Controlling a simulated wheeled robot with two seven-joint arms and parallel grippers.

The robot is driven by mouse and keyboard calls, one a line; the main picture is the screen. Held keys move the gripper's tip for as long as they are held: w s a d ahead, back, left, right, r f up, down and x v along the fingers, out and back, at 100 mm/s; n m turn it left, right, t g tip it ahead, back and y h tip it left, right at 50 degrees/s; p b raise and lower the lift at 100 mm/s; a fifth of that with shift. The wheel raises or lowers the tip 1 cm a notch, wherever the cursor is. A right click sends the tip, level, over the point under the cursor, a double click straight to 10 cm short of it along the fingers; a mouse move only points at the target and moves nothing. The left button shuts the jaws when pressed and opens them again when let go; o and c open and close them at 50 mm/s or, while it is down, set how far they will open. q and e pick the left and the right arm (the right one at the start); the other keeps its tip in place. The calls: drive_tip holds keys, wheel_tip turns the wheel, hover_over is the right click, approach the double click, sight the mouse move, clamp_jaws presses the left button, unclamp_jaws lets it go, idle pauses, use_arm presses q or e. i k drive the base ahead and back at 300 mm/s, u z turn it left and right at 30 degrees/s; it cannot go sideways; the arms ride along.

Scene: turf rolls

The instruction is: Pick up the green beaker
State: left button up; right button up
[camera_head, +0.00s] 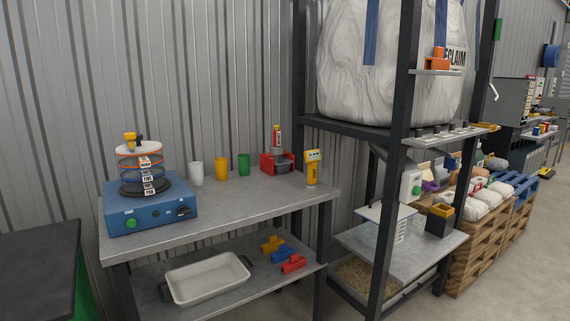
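The green beaker (244,165) stands upright on the grey worktop, towards its back edge. Neither of my grippers shows in the head view.
A blue sieve shaker (150,207) stands on the worktop (240,205) at the left. The worktop's front middle is clear. A dark rack post (398,130) rises at the right.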

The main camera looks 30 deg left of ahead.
sight(243, 159)
drive_tip(key=z, duration=0.25)
drive_tip(key=i, duration=1.3)
drive_tip(key=u, duration=0.2)
